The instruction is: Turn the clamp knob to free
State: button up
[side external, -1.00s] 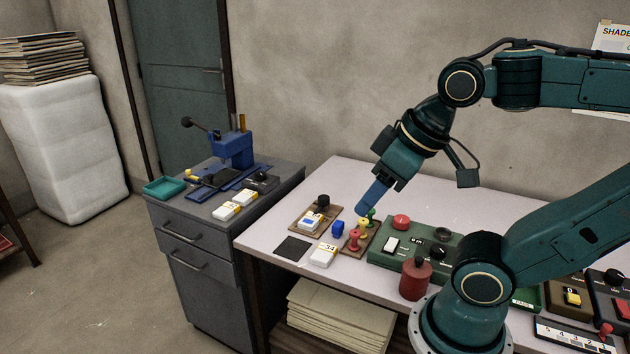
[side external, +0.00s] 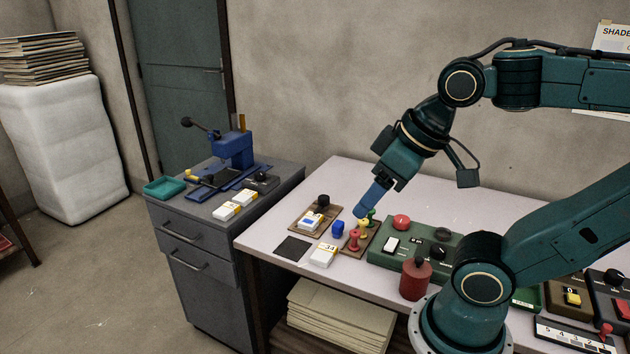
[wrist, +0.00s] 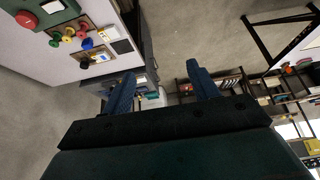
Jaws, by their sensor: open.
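No label that I can read marks the clamp knob. One black knob (side external: 323,200) stands on a small brown board with a blue-and-white block on the table. Another dark knob shows on a small black box (side external: 262,182) beside the blue press (side external: 236,150) on the grey cabinet. My gripper (side external: 362,212) points down and left above the table, near the coloured pegs, with nothing held. In the wrist view my gripper (wrist: 161,69) shows two blue fingers spread wide with nothing between them. The black knob on the board also shows in the wrist view (wrist: 86,65).
Red, yellow and green pegs (side external: 354,240) stand close below my gripper. A green control box (side external: 410,258), a red canister (side external: 415,282) and a white block (side external: 323,255) are nearby. A gap separates the table from the grey cabinet (side external: 190,262). The table's back left is clear.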

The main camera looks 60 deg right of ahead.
jog(key=w+d+r+m+h, duration=0.2)
jog(key=w+d+m, duration=0.4)
jog(key=w, duration=0.6)
jog(key=m+g+h, duration=0.2)
jog(key=m+g, duration=0.3)
jog(key=m, duration=0.5)
send_over(324, 197)
jog(key=s+a, duration=0.1)
jog(key=a, duration=0.5)
notch_tip(324, 197, down, 21)
jog(key=shift+d+r, duration=0.1)
jog(key=shift+d, duration=0.05)
jog(key=shift+h, duration=0.3)
jog(key=shift+x, duration=6.9)
jog(key=shift+w, duration=0.1)
